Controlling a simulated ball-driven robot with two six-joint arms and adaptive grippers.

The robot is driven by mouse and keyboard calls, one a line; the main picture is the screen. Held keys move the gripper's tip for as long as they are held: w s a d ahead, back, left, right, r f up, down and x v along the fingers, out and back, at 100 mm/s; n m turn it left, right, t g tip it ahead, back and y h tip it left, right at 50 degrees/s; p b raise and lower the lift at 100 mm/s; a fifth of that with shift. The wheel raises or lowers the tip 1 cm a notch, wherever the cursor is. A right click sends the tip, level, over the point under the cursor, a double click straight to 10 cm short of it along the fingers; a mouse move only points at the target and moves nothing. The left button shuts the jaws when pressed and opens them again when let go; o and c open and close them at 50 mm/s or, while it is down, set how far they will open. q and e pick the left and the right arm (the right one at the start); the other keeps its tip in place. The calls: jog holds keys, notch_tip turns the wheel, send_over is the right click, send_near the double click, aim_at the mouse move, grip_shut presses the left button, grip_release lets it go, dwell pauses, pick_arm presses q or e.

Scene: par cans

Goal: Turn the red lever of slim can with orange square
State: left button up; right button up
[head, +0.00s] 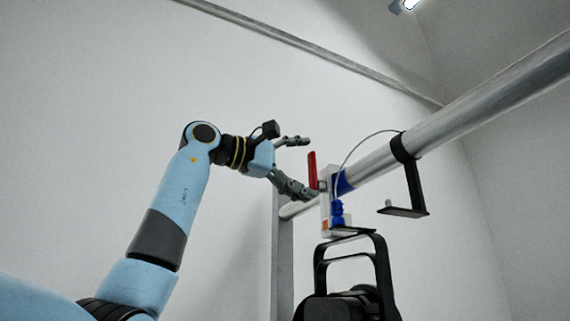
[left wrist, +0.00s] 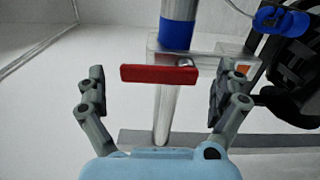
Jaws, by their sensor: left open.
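The red lever (head: 312,170) stands nearly upright on a pale clamp body (head: 325,212) hanging at the metal pipe. An orange square (head: 325,226) shows low on that body, and the black can (head: 348,302) hangs below. My left gripper (head: 306,168) comes from the left and is open, one finger above and one below the lever. In the left wrist view the red lever (left wrist: 159,74) lies level between the spread fingers (left wrist: 160,95), with a gap on both sides. The orange square (left wrist: 243,70) is partly hidden by the right finger there. My right gripper is not in view.
A thick metal pipe (head: 480,101) runs from the upper right to the clamp. A black bracket (head: 412,185) hangs from it on the right. A thin cable (head: 352,150) loops from the pipe to a blue connector (head: 337,211). The space left of the lever is otherwise clear.

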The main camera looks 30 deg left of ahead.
pick_arm(q)
jog(key=v, duration=1.1)
jog(key=shift+f, duration=0.1)
